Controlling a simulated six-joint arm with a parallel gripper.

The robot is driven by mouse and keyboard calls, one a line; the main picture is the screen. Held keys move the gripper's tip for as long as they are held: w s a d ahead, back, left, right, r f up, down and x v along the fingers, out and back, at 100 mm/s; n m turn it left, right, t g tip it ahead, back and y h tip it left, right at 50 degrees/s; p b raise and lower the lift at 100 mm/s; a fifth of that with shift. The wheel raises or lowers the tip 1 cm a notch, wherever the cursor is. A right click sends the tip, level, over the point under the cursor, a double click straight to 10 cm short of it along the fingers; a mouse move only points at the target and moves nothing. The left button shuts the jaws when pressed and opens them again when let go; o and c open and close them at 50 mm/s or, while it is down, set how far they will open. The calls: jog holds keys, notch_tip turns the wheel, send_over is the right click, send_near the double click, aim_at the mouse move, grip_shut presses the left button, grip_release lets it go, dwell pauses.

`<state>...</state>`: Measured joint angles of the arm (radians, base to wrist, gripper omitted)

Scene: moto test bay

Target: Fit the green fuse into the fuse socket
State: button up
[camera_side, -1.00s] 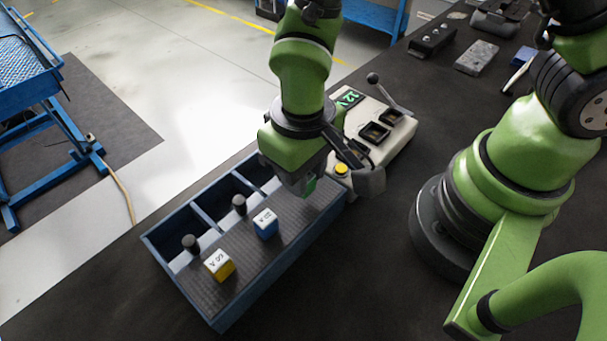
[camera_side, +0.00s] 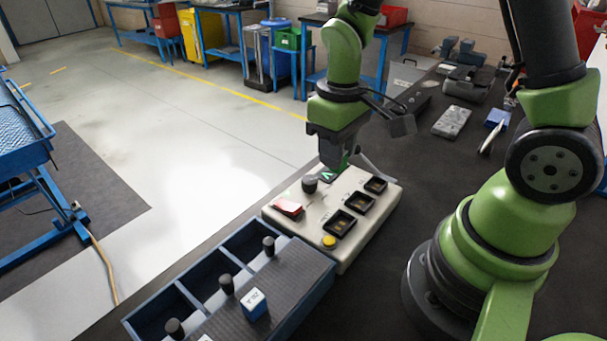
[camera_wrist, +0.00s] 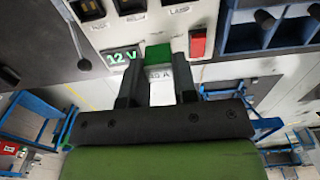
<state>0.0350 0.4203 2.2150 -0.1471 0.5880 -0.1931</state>
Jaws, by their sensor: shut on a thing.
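My gripper (camera_side: 337,158) is over the far end of a cream test box (camera_side: 300,240). In the wrist view my gripper (camera_wrist: 158,80) is shut on the green fuse (camera_wrist: 158,52), which has a white part marked 30 A. In the side view the fuse is mostly hidden by the jaws. The box has three dark-framed sockets (camera_side: 357,201) in a row on its top. Two of them show at the top of the wrist view (camera_wrist: 128,4).
The box also carries a red switch (camera_side: 290,207), a black knob (camera_side: 309,184), a yellow button (camera_side: 329,242) and a 12 V display (camera_wrist: 121,56). A blue-walled tray (camera_side: 232,243) adjoins it, with a blue fuse (camera_side: 254,304) and black pegs. A grey block (camera_side: 452,121) lies farther back.

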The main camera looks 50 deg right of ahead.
jog(key=s+d+f, duration=0.2)
jog(key=s+d, duration=0.1)
jog(key=d, duration=0.7)
jog(key=shift+s+a+f, duration=0.1)
jog(key=shift+a+f, duration=0.05)
jog(key=shift+f, duration=2.4)
jog(key=shift+f, duration=0.55)
jog(key=o, duration=1)
jog(key=shift+c, duration=0.2)
jog(key=shift+r, duration=0.1)
notch_tip(320, 180, up, 7)
